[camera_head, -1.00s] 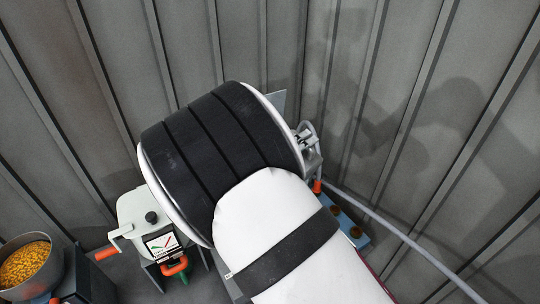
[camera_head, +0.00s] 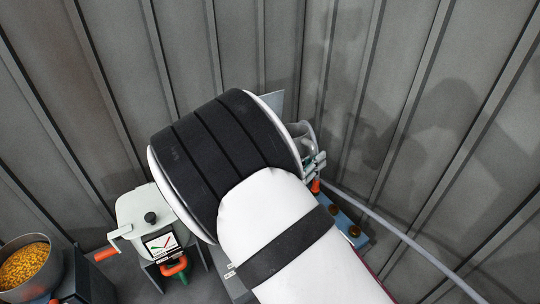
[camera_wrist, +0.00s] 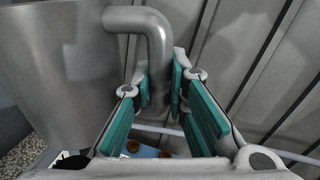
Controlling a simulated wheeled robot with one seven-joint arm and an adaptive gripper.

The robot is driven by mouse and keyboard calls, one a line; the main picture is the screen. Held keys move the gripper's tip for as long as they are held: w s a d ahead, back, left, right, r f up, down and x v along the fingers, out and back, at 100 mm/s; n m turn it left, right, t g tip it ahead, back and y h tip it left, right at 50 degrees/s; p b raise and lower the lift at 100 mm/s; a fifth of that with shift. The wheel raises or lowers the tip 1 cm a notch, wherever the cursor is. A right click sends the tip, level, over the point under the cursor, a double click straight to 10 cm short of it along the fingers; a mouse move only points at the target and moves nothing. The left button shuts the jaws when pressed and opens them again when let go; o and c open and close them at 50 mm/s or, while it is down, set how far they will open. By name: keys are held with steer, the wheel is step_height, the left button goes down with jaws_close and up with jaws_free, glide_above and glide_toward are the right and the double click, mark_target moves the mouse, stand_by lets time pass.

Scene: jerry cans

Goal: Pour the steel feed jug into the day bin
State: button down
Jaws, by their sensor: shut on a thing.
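The steel feed jug (camera_wrist: 65,75) fills the left of the wrist view as a smooth grey metal wall. Its bent tubular handle (camera_wrist: 155,35) comes out to the right and down between the teal-padded fingers of my gripper (camera_wrist: 161,88), which is shut on it. In the head view my white and black arm hides most of the jug, and only part of my gripper (camera_head: 314,165) shows past the arm. I cannot make out the jug's mouth or its contents. I cannot pick out the day bin with certainty.
A metal bowl of yellow grain (camera_head: 25,268) stands at lower left in the head view. Beside it is a pale cranked machine (camera_head: 148,215) with a dial. A blue block with brown knobs (camera_head: 350,230) and a grey hose (camera_head: 400,237) lie right of my arm. Ribbed metal walls close off the back.

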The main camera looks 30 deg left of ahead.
mark_target(313, 153)
steer(key=shift+r, duration=0.1)
steer(key=shift+r+p, duration=0.6)
steer(key=shift+r, duration=0.8)
